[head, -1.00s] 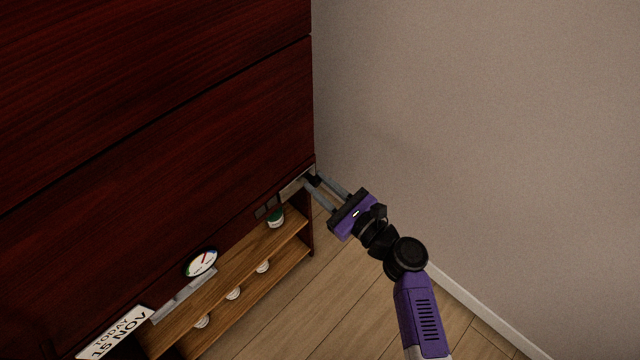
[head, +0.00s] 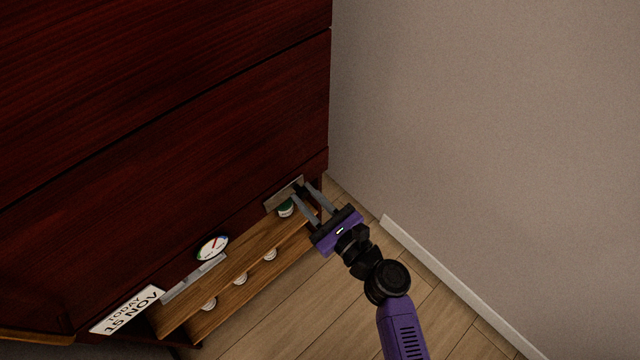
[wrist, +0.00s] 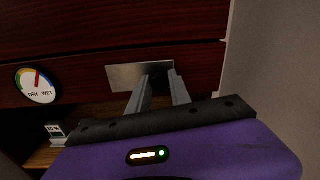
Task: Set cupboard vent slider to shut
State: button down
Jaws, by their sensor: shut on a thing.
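The vent slider is a bare metal plate (head: 279,196) on the dark red cupboard (head: 230,120), near its lower right corner. It also shows in the wrist view (wrist: 122,77), with no vent slots visible beside it. A small dark knob (wrist: 158,75) stands at the plate's right part. My gripper (head: 302,187) is at this knob, its two grey fingers on either side of it, shut on it. The fingertips partly hide the knob and the plate's right end.
A dry/wet dial (head: 212,248) is left of the slider. Below is a wooden shelf rack (head: 240,292) with several bottles, one green-labelled (head: 286,208) just under the plate. A wall (head: 480,150) stands close on the right.

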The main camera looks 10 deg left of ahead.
jog(key=shift+s+a, duration=0.15)
jog(key=shift+s, duration=0.05)
jog(key=c, duration=1.2)
grip_release()
jog(key=shift+o, duration=0.2)
jog(key=shift+s+d, duration=0.25)
jog(key=shift+d, duration=0.15)
jog(key=p+v, duration=0.1)
jog(key=v, duration=0.6)
